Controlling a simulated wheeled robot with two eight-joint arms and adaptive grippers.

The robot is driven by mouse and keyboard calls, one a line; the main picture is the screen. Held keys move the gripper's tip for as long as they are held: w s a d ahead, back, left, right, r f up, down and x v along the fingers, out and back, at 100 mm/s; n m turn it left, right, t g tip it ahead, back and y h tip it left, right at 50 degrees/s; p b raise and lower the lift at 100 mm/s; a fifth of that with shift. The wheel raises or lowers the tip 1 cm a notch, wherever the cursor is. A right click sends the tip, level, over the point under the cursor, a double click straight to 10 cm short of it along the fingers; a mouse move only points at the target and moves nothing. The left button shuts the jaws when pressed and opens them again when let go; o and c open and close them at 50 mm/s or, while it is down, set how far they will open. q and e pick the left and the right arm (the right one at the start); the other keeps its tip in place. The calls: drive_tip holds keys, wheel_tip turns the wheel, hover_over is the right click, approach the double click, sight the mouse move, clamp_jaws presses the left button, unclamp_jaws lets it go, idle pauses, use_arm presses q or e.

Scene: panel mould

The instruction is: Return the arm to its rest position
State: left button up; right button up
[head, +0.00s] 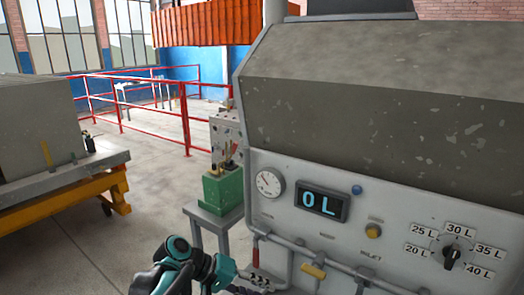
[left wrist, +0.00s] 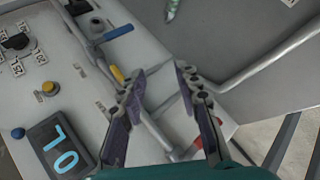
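My left arm comes in at the bottom of the head view, with its left gripper (head: 258,283) low in front of the grey machine (head: 400,205). In the left wrist view the left gripper (left wrist: 160,76) has its two dark fingers spread apart, with nothing held between them. The machine's pipe runs behind the fingers. A yellow-handled valve (head: 313,271) is near the gripper; it also shows in the left wrist view (left wrist: 117,73), beside one finger and seemingly apart from it. My right gripper is in neither view.
The machine front carries a display (head: 322,204) reading 0 L, a gauge (head: 268,184), a yellow button (head: 373,231) and a dial (head: 452,252). A green box (head: 223,190) stands on a small stand. A yellow-framed cart (head: 90,190) is at left; open floor lies between.

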use_arm(q)
drive_tip(key=s+a+f+t+y, duration=0.2)
drive_tip(key=s+a+y, duration=0.3)
drive_tip(key=s+a, duration=0.2)
drive_tip(key=s+a+f+m+t+y, duration=0.1)
drive_tip(key=s+a+f+t+y, duration=0.2)
drive_tip(key=s+a+y, duration=0.2)
drive_tip(key=s+a, duration=0.3)
drive_tip(key=a, duration=0.2)
drive_tip(key=shift+f, duration=0.35)
